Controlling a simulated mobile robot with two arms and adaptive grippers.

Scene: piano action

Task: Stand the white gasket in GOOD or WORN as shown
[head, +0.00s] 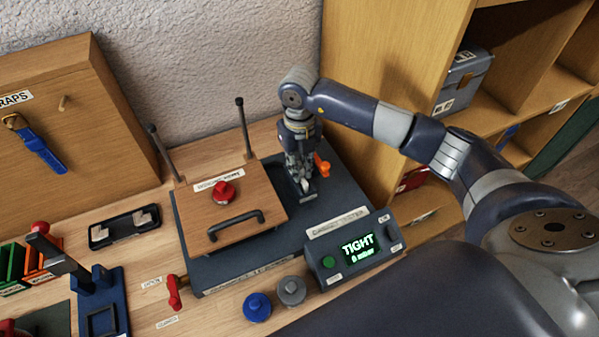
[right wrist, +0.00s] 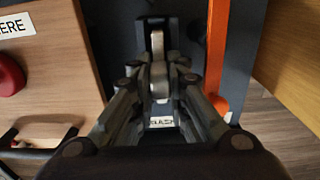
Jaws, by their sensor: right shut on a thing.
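My right gripper (head: 303,185) is on the dark tester base, right of its wooden lid. In the right wrist view, its fingers (right wrist: 158,92) are shut on a grey upright lever (right wrist: 159,65). The lid (head: 232,205) is down, with a red knob and dark handle on top. The tester's display (head: 358,246) reads TIGHT in green, with a smaller line below. I see no white gasket; the closed lid hides the space under it. A green rack (head: 11,262) and an orange rack (head: 36,262) stand at the left edge; their labels are too small to read surely. My left gripper is out of view.
An orange lever (head: 322,165) stands just right of my right gripper. Blue (head: 257,307) and grey (head: 291,291) round parts lie in front of the tester. A red-handled switch (head: 174,292) and blue press (head: 100,300) are left. A wooden shelf (head: 395,60) bounds the right.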

